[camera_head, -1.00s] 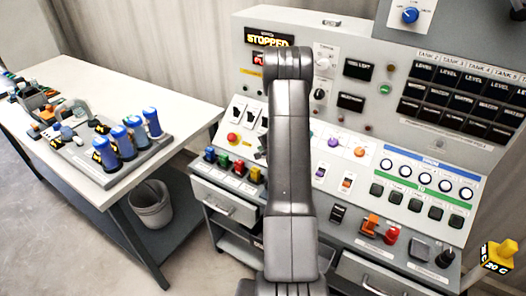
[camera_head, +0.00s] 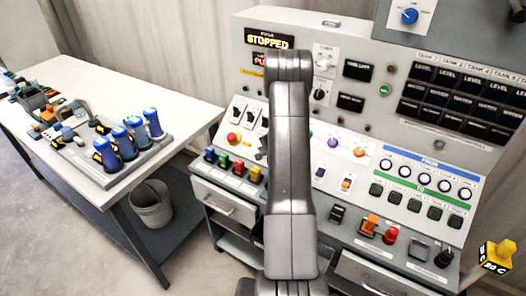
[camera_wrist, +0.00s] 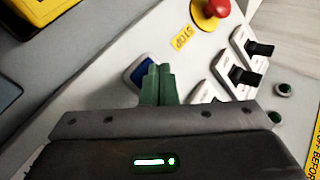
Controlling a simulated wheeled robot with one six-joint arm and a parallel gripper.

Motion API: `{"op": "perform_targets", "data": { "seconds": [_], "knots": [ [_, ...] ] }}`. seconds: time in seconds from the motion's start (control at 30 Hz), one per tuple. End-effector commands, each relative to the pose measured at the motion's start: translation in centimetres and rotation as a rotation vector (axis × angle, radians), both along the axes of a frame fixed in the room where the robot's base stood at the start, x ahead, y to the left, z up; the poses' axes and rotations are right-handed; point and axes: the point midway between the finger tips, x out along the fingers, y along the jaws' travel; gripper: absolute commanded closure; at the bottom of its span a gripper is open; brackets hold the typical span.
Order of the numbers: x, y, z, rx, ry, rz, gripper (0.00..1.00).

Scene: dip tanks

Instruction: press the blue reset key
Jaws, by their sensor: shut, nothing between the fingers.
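The blue reset key (camera_wrist: 141,73), a blue square in a pale surround, sits on the white panel face in the wrist view. My gripper (camera_wrist: 158,70) has its green fingers shut together with nothing between them. The fingertips are right beside the key and cover its right part in that view. I cannot tell whether they touch it.
A red mushroom button (camera_wrist: 211,8) with a yellow STOP label (camera_wrist: 182,38) is near the key. Black rocker switches (camera_wrist: 257,48) are to the right. In the head view, a display (camera_head: 269,42) reads STOPPED. A side table (camera_head: 75,190) stands left of the console.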

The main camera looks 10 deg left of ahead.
Motion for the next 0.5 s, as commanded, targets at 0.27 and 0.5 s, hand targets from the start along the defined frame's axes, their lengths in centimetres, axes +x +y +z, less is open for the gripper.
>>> {"op": "perform_targets", "data": {
  "seconds": [0.27,0.5],
  "knots": [
    [0.20,-0.07,-0.21,0.000,0.000,0.000,1.00],
    [0.39,-0.14,-0.43,0.000,0.000,0.000,1.00]
  ]
}}
